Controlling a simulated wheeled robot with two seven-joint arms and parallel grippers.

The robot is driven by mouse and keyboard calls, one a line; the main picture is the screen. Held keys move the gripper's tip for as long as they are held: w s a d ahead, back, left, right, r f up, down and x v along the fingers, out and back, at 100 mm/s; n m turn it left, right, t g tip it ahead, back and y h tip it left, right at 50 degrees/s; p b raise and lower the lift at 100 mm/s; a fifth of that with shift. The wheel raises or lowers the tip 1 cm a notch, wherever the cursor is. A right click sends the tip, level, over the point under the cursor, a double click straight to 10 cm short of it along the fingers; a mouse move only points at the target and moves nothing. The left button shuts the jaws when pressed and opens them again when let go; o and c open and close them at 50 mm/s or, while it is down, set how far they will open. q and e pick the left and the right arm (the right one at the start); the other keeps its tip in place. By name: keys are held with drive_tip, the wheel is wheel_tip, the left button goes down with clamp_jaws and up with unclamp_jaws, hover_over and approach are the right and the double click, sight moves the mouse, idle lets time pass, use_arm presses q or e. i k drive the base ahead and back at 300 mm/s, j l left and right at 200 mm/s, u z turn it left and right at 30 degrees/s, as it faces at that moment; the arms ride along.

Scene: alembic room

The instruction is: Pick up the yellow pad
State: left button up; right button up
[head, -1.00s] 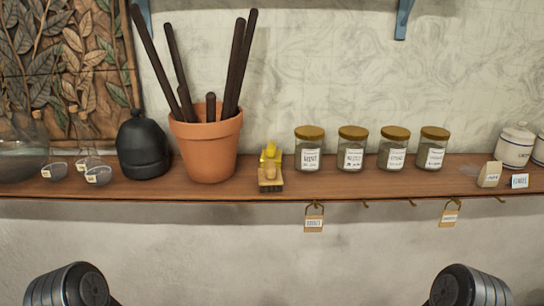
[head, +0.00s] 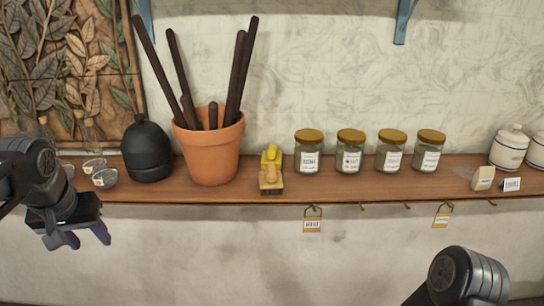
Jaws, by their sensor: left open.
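A small yellow thing (head: 271,153), which looks like the yellow pad, is on the wooden shelf (head: 330,190), right of the terracotta pot. A brush with a tan wooden top and dark bristles (head: 270,180) sits in front of it at the shelf's front edge and hides its lower part. I cannot tell whether the two touch. My left gripper (head: 88,238) is open and empty, in front of and below the shelf at the far left, well away from the yellow thing. My right arm shows at the lower right, but its gripper is out of view.
The terracotta pot (head: 211,151) with dark rods stands close left of the yellow thing. A black vessel (head: 146,150) and small glass bowls (head: 105,178) are further left. Several lidded jars (head: 309,153) stand to the right. Tags hang below the shelf edge (head: 312,222).

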sight(271, 155)
drive_tip(key=i+l+z, duration=0.6)
drive_tip(key=i+l, duration=0.15)
drive_tip(key=i+j, duration=0.1)
drive_tip(key=i, duration=0.15)
drive_tip(key=i+j, duration=0.15)
drive_tip(key=i, duration=0.15)
